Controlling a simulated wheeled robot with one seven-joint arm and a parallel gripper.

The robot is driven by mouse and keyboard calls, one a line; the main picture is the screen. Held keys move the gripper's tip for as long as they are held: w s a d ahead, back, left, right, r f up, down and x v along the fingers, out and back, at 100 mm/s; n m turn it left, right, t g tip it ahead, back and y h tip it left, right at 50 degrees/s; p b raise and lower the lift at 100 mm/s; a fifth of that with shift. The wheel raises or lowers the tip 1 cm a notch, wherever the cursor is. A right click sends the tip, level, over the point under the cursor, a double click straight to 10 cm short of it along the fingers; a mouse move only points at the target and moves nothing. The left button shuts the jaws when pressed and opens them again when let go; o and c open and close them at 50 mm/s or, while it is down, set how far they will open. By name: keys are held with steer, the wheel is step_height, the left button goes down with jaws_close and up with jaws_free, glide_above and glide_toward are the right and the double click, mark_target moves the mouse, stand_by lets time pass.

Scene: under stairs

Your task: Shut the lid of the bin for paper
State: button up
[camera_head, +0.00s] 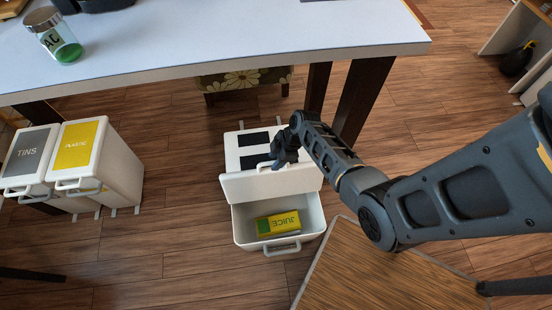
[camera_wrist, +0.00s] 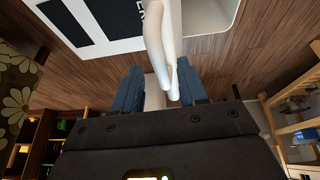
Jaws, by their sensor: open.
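The white paper bin (camera_head: 322,216) stands on the floor, its front opening uncovered. Its lid (camera_head: 245,186) is raised and tilted up behind the opening. A yellow and green juice carton (camera_head: 278,223) lies inside. My gripper (camera_head: 285,158) is at the lid's upper edge, open. In the wrist view my gripper (camera_wrist: 160,80) has its two blue-grey fingers on either side of a white part (camera_wrist: 156,40) that looks like the lid's edge or handle; whether they touch it cannot be told. A dark label with the letters "ER" shows on the bin's top (camera_wrist: 115,15).
A white table (camera_head: 200,45) spans the back, with a green-bottomed jar (camera_head: 55,38) on it. Tins (camera_head: 28,152) and plastic (camera_head: 80,146) bins stand at left. A brown wooden surface (camera_head: 375,275) lies at front right, close to the bin. Floor left of the bin is clear.

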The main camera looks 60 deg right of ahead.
jaws_close()
stand_by(0.4)
stand_by(0.4)
